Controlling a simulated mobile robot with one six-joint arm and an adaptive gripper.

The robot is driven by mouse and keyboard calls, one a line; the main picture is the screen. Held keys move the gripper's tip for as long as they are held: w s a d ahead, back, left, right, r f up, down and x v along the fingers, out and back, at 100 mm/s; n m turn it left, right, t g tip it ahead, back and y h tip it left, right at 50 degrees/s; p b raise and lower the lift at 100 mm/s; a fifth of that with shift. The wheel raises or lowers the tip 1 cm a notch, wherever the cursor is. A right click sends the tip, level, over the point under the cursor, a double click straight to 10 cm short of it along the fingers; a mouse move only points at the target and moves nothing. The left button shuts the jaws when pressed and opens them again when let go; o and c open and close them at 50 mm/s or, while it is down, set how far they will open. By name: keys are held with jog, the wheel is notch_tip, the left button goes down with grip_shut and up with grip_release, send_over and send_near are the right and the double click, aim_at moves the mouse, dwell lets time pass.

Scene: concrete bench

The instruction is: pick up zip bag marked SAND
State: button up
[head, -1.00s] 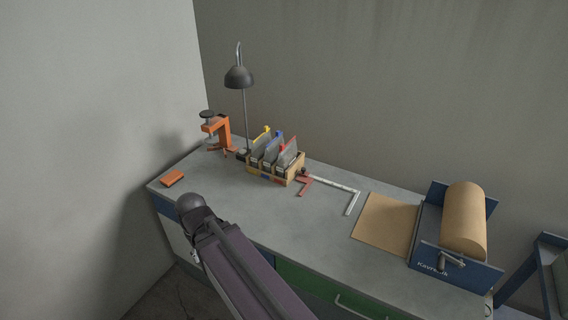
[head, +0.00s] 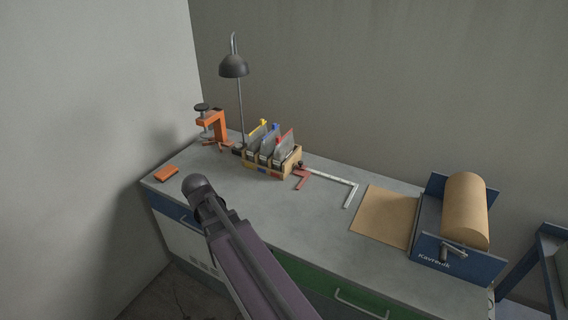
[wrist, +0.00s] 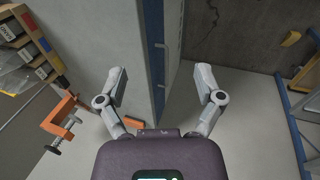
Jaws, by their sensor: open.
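Several clear zip bags with yellow, blue and red tops stand upright in a wooden rack (head: 285,167) at the back of the bench. The yellow-topped bag (head: 256,135), blue-topped bag (head: 270,143) and red-topped bag (head: 286,146) show in the head view. The rack (wrist: 51,55) and part of a clear bag (wrist: 14,80) also show at the upper left in the wrist view. My gripper (wrist: 160,74) is open and empty, pointing past the bench edge toward the floor, away from the bags.
An orange clamp (head: 213,122) and a black lamp (head: 234,67) stand left of the rack. An orange block (head: 166,173) lies near the left edge. A metal square (head: 335,179) and a paper roll dispenser (head: 465,215) are to the right. The front middle of the bench is clear.

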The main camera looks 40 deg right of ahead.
jog(key=w+d+f+n+t+h+b, duration=0.1)
jog(key=w+d+n+h+b, duration=0.2)
jog(key=w+d+n, duration=0.45)
jog(key=w+d+f+n+t+h+b, duration=0.15)
jog(key=w+d+b, duration=0.25)
jog(key=d, duration=0.7)
jog(key=n+h+b, duration=0.5)
jog(key=n, duration=0.4)
send_near(277, 156)
jog(key=shift+s+r+t, duration=0.1)
jog(key=shift+s+t, duration=0.25)
jog(key=shift+t, duration=0.1)
jog(key=shift+d, duration=0.1)
jog(key=b+x, duration=0.2)
jog(key=x, duration=0.5)
jog(key=shift+w+f+b, duration=0.15)
jog(key=shift+f+b, duration=0.1)
jog(key=shift+b, duration=0.1)
jog(key=shift+w+d+f, duration=0.15)
jog(key=shift+d, duration=0.45)
